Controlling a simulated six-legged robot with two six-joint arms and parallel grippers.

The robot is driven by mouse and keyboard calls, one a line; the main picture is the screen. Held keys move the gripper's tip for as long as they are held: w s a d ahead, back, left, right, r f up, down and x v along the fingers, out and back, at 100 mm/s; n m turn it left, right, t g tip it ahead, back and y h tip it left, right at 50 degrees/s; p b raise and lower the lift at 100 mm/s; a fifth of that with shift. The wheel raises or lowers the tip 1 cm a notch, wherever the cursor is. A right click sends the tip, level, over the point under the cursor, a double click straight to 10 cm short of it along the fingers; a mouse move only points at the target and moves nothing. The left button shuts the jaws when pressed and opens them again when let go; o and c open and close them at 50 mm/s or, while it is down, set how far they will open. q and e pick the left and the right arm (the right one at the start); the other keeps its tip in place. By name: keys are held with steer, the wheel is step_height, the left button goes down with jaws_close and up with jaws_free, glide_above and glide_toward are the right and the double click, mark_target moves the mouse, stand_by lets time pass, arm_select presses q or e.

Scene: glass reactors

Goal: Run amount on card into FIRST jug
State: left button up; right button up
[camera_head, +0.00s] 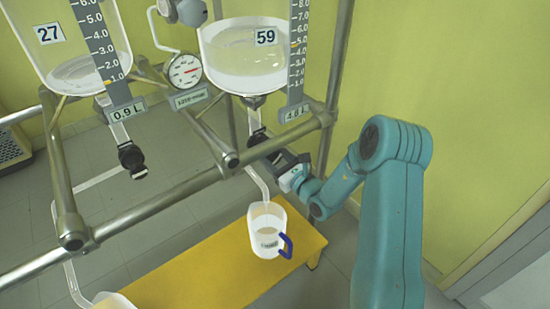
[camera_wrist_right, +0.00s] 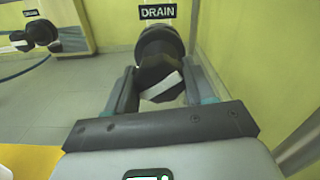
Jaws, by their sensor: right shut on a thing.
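My right gripper (camera_head: 277,158) is shut on the black drain valve handle (camera_wrist_right: 158,72) under the vessel marked 59 (camera_head: 245,55). In the right wrist view the handle, with a white stripe, sits between my fingers (camera_wrist_right: 160,90) below a DRAIN sign (camera_wrist_right: 158,12). That vessel holds whitish liquid; its plate (camera_head: 294,112) reads 4.8 L. A clear jug (camera_head: 266,222) with a blue handle stands under its outlet tube (camera_head: 258,183). Its label is too small to read. A second jug (camera_head: 112,302) is cut off at the bottom left. No card shows. My left gripper is out of view.
The vessel marked 27 (camera_head: 75,72), with its plate (camera_head: 127,109) reading 0.9 L, hangs at left above another black valve (camera_head: 131,158). A round gauge (camera_head: 185,70) sits between the vessels. Metal frame rails (camera_head: 165,205) cross before the yellow bench (camera_head: 205,265).

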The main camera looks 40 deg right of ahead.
steer(key=m+p, duration=0.1)
steer(key=m, duration=0.2)
steer(key=shift+r+p, duration=0.1)
steer(key=shift+p, duration=0.25)
steer(key=shift+m+p, duration=0.85)
steer(key=shift+m, duration=0.65)
steer(key=shift+m, duration=0.3)
steer(key=o, duration=1)
steer(key=s, duration=0.5)
steer(key=s+a+p, duration=0.1)
steer(key=s, duration=0.5)
steer(key=s+a+p, duration=0.1)
steer(key=s, duration=0.4)
steer(key=shift+s, duration=0.15)
